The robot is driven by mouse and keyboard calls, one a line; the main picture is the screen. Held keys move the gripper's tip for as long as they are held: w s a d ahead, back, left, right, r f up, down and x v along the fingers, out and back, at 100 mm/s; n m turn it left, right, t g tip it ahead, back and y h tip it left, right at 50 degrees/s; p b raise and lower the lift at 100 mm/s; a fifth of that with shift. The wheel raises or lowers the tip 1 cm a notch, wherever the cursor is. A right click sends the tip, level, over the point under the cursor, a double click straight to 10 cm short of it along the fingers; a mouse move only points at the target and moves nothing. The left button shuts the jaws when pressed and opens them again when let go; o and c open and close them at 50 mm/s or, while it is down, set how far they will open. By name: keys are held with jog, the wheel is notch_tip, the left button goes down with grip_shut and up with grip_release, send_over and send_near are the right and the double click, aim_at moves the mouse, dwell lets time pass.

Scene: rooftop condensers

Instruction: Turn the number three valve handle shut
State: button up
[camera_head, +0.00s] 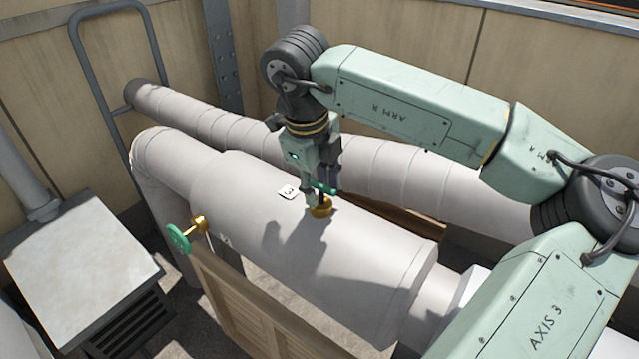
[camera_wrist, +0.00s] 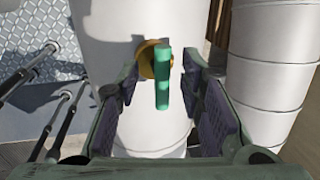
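A green lever handle (camera_head: 326,189) sits on a brass valve body (camera_head: 320,211) on top of the thick pale pipe. A small white tag marked 3 (camera_head: 288,192) is on the pipe just left of it. My gripper (camera_head: 319,197) points down over this valve. In the wrist view, the green handle (camera_wrist: 162,80) stands between my two dark finger pads, with a gap on each side. The brass body (camera_wrist: 148,62) shows behind it, partly covered by the handle. My gripper (camera_wrist: 160,88) is open around the handle and does not visibly touch it.
A second valve with a round green handwheel (camera_head: 179,238) sticks out from the pipe's left side. A thinner pipe (camera_head: 400,170) runs behind. A wooden crate-like panel (camera_head: 240,300) stands in front, and a grey box unit (camera_head: 80,265) at left.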

jog(key=shift+f, duration=0.5)
jog(key=shift+w, duration=0.1)
grip_shut()
